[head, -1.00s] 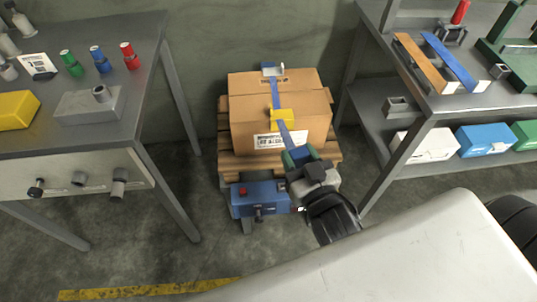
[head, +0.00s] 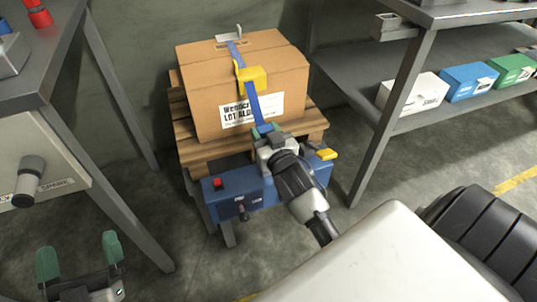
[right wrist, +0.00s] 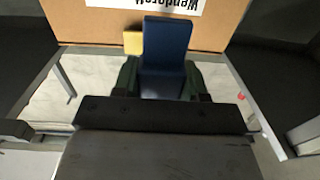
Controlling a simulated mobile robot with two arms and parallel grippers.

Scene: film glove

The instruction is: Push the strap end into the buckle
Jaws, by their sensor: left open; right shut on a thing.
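A cardboard box (head: 285,62) stands on a wooden pallet, with a blue strap (head: 252,105) running down over its top and front. A yellow buckle (head: 254,78) sits at the box's front top edge, on the line of the strap. I cannot tell whether the strap passes through it or behind it. My right gripper (head: 264,131) is shut on the strap's lower end, below the white label. In the right wrist view, the blue strap end (right wrist: 165,50) stands between the green fingers, with a yellow part behind it at left. My left gripper (head: 80,258) is open and empty at lower left.
The pallet (head: 205,155) rests on a blue cart (head: 235,198) with a red button. A workbench (head: 60,120) stands at left. A shelf (head: 400,60) at right carries white, blue and green boxes. The floor between left bench and cart is clear.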

